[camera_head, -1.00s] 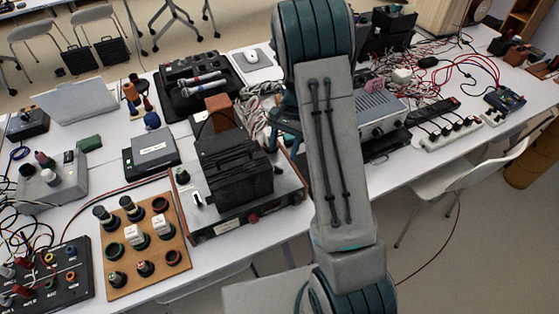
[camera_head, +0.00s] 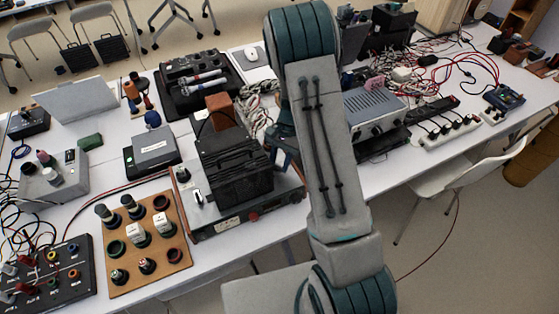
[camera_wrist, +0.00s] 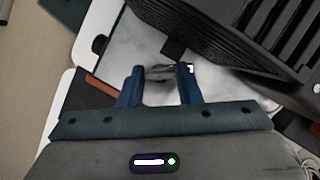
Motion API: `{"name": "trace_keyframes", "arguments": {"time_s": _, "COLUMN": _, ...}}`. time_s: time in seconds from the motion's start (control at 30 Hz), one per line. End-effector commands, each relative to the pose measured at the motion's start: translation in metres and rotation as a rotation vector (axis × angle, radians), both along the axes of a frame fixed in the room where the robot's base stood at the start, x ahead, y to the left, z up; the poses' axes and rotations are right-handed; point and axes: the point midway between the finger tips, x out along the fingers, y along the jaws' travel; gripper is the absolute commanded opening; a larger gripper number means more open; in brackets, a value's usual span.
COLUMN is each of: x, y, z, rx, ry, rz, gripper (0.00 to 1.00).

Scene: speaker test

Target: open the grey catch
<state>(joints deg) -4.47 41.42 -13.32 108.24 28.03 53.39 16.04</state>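My gripper (camera_wrist: 162,82) shows in the wrist view as two blue fingers set apart, with a gap between them. A small grey shape (camera_wrist: 160,71) lies at the fingertips; I cannot tell whether it is the grey catch or whether the fingers touch it. Beyond the fingers is a pale, blurred surface with a small dark block (camera_wrist: 173,47) on it. In the head view my arm covers most of the gripper, and I cannot make out the catch there. A black ribbed unit (camera_head: 233,165) stands on a flat apparatus just left of my arm; a black ribbed housing also fills the upper right of the wrist view (camera_wrist: 235,30).
The white table (camera_head: 85,215) is crowded. A wooden board with knobs (camera_head: 180,215) is left of the black unit, and a grey-black box (camera_head: 153,150) is behind it. A grey power unit (camera_head: 375,112) and tangled cables (camera_head: 415,70) lie right of my arm. A chair (camera_head: 470,170) stands in front.

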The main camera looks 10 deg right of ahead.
Motion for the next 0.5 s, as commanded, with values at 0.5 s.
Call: {"name": "trace_keyframes", "arguments": {"time_s": 0.5, "x": -0.0007, "y": -0.0012, "z": -0.0008, "rx": 0.002, "ry": -0.002, "rz": -0.209, "gripper": 0.08}}
